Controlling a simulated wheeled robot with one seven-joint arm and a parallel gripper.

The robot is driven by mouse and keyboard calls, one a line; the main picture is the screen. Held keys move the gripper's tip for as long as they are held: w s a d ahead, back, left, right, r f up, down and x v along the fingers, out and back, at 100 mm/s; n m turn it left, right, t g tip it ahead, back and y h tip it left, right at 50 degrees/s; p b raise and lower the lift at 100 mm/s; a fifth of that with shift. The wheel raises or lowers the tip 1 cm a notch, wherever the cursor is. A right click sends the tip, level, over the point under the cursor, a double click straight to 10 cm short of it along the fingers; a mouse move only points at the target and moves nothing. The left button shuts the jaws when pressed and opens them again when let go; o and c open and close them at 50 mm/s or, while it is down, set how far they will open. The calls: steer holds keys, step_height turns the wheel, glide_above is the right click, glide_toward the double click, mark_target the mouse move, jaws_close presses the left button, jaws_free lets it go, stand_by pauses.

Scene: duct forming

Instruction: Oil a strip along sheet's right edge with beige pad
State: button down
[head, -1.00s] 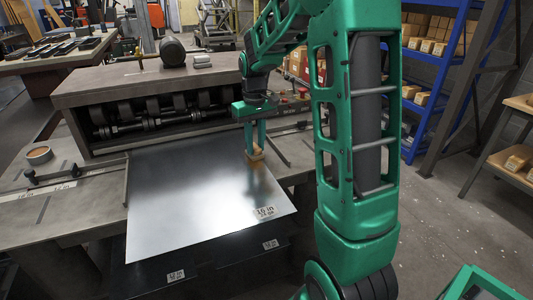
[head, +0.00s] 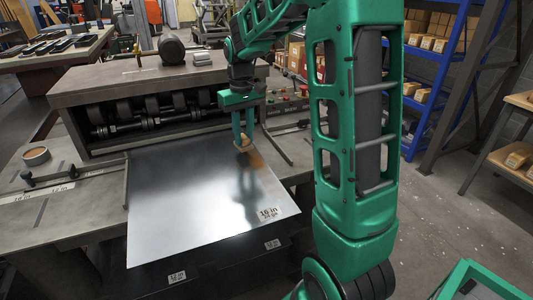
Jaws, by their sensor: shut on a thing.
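The bare metal sheet (head: 175,205) lies flat in front of the forming machine, its near part sticking out over the table's front. It bears a "16 in" label at its near right corner. My gripper (head: 243,138) points down over the sheet's far right part and is shut on the small beige pad (head: 243,146). The pad is at or just above the sheet, close to its right edge; contact cannot be told. A brownish patch (head: 257,160) shows on the sheet beside the pad; whether it is oil or reflection is unclear.
The slip-roll machine (head: 160,110) stands behind the sheet. A dark metal bar (head: 278,148) lies right of the sheet. A blue shelf rack (head: 445,80) stands at the far right.

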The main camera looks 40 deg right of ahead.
mark_target(245, 138)
steer(key=shift+d+r, duration=0.15)
steer(key=shift+r, duration=2.45)
steer(key=shift+s, duration=0.1)
